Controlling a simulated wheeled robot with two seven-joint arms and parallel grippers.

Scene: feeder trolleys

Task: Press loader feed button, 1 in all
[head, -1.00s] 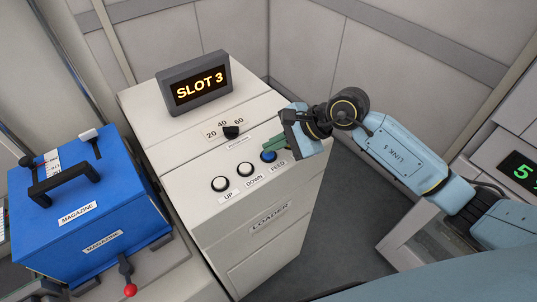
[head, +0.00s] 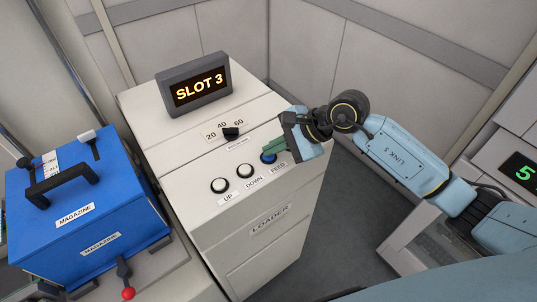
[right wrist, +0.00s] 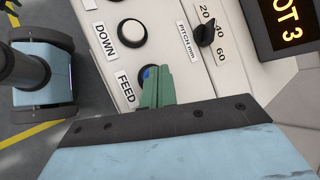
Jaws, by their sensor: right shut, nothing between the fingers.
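The white loader cabinet (head: 262,205) stands in the middle, with a sloped panel. Its blue feed button (head: 268,157) is the rightmost of a row of three and is labelled FEED. In the right wrist view the blue button (right wrist: 148,72) is mostly hidden behind my fingers. My right gripper (head: 272,146) is shut and empty, its green fingertips over or at the feed button. I cannot tell whether they touch it. The closed fingers also show in the right wrist view (right wrist: 155,86). My left gripper is not in view.
White UP (head: 220,184) and DOWN (head: 246,170) buttons sit left of FEED. A black pitch knob (head: 231,133) and a display reading SLOT 3 (head: 196,84) are above. A blue magazine (head: 85,210) with a black handle stands at left. Grey floor lies right of the cabinet.

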